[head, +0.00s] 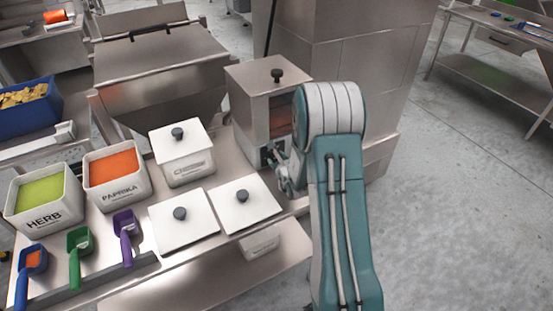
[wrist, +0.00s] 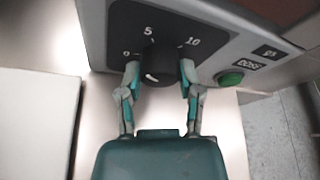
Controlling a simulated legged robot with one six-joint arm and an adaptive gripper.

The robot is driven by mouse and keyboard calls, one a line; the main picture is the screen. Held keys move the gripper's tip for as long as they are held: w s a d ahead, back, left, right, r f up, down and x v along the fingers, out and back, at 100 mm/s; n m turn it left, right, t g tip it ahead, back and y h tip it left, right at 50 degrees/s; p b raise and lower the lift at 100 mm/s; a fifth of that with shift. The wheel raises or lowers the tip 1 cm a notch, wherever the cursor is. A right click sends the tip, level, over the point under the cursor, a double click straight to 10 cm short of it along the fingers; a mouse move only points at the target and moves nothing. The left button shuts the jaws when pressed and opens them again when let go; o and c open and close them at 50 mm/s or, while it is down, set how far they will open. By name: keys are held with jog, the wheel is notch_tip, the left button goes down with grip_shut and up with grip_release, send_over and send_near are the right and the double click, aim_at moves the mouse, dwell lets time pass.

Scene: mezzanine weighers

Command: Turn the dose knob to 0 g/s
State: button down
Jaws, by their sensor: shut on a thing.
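The dose knob (wrist: 159,65) is a black round knob on the front of a steel dispenser (head: 250,100). In the wrist view, the panel (wrist: 205,25) around it is marked 0 at left, 5 at top and 10 at right. My gripper (wrist: 160,72) has one finger on each side of the knob and is shut on it. A pale curved mark shows low on the knob; I cannot tell if it is the pointer or a glint, so the setting is unclear. In the head view, my gripper (head: 284,166) is at the dispenser's lower front, with the knob mostly hidden.
A green DOSE button (wrist: 231,78) sits right of the knob. Lidded white bins, a herb bin (head: 45,200), a paprika bin (head: 118,172) and a purple scoop (head: 126,236) stand left of my arm. Open floor (head: 450,200) lies to the right.

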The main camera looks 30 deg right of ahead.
jog(key=shift+w+r, duration=0.1)
jog(key=shift+c, duration=1.3)
grip_release()
jog(key=v, duration=1.2)
jog(key=shift+a+f, duration=0.1)
jog(key=shift+f, duration=0.1)
